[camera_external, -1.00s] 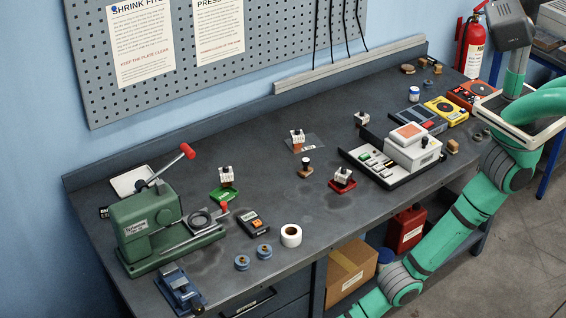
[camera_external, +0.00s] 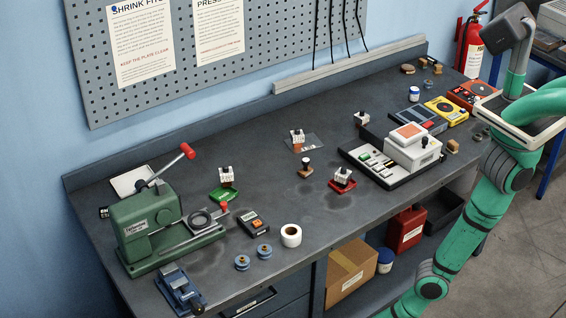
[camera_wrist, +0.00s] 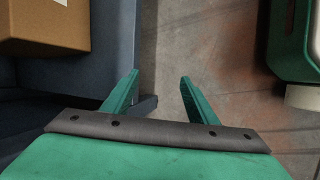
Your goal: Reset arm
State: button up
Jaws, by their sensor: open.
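My gripper (camera_wrist: 158,90) shows in the wrist view, with its two green fingers apart and nothing between them. It points down at the concrete floor beside the bench's lower shelf. In the external view my green arm runs down the right side and leaves the bottom edge, so the gripper is out of that picture. The dark bench top (camera_external: 350,222) holds a green press (camera_external: 150,225) with a red-knobbed lever, a white and black device (camera_external: 412,150), and small white blocks on a green tray (camera_external: 224,195) and a red tray (camera_external: 343,185).
A cardboard box (camera_external: 350,275) and a red container (camera_external: 406,230) stand on the shelf below. The box also shows in the wrist view (camera_wrist: 45,25). White tape (camera_external: 291,235) and blue spools (camera_external: 264,251) lie near the front edge. Bare floor (camera_external: 510,260) is at the right.

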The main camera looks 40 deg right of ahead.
jog(key=w+d+r+m+t, duration=0.15)
jog(key=w+d, duration=0.25)
jog(key=d, duration=0.6)
jog(key=w+d+f+m, duration=0.1)
jog(key=w+d+m, duration=0.15)
jog(key=d, duration=0.75)
jog(key=d+r+m+t+y, duration=0.2)
jog(key=d+r, duration=0.7)
jog(key=d, duration=0.3)
jog(key=s+a+r+m+t+y, duration=0.1)
jog(key=s+a+r+m+t, duration=0.15)
jog(key=s+r, duration=0.7)
jog(key=s+a+r+m+t+y, duration=0.1)
jog(key=s+a+r+m+y, duration=0.2)
jog(key=r, duration=1.1)
jog(key=s+a+r+m+t, duration=0.1)
jog(key=a+r, duration=0.1)
jog(key=r, duration=0.6)
jog(key=s+a+r+m+t+h, duration=0.1)
jog(key=a+r+m+t, duration=0.1)
jog(key=r, duration=0.7)
jog(key=s+a+r+m+t+h, duration=0.1)
jog(key=s+a+r, duration=0.1)
jog(key=r, duration=0.7)
jog(key=shift+a+m+t, duration=0.3)
jog(key=shift+m, duration=0.05)
